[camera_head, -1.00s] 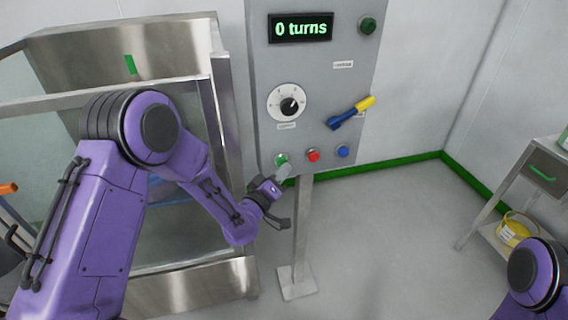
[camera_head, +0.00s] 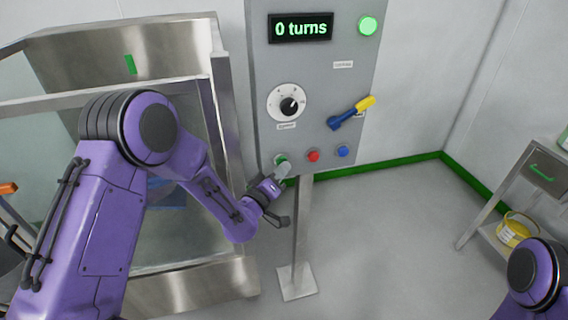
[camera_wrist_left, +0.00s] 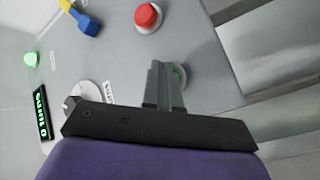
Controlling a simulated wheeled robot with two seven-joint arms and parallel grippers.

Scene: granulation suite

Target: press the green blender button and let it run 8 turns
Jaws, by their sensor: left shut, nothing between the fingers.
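The green button (camera_head: 281,159) sits at the lower left of the grey control panel (camera_head: 320,75). My left gripper (camera_head: 283,171) is shut and empty, its fingertips at the green button and covering part of it. In the left wrist view the shut fingers (camera_wrist_left: 163,85) reach the panel, with a sliver of the green button (camera_wrist_left: 180,72) showing beside them. Whether they touch it I cannot tell. The display (camera_head: 301,27) reads "0 turns". The green lamp (camera_head: 368,26) at the panel's upper right is lit. My right gripper is out of view.
A red button (camera_head: 313,156) and a blue button (camera_head: 343,151) sit right of the green one. Above them are a dial (camera_head: 288,103) and a blue-yellow lever (camera_head: 351,113). A steel-framed enclosure (camera_head: 228,120) stands close on the left. A cart (camera_head: 530,180) stands far right.

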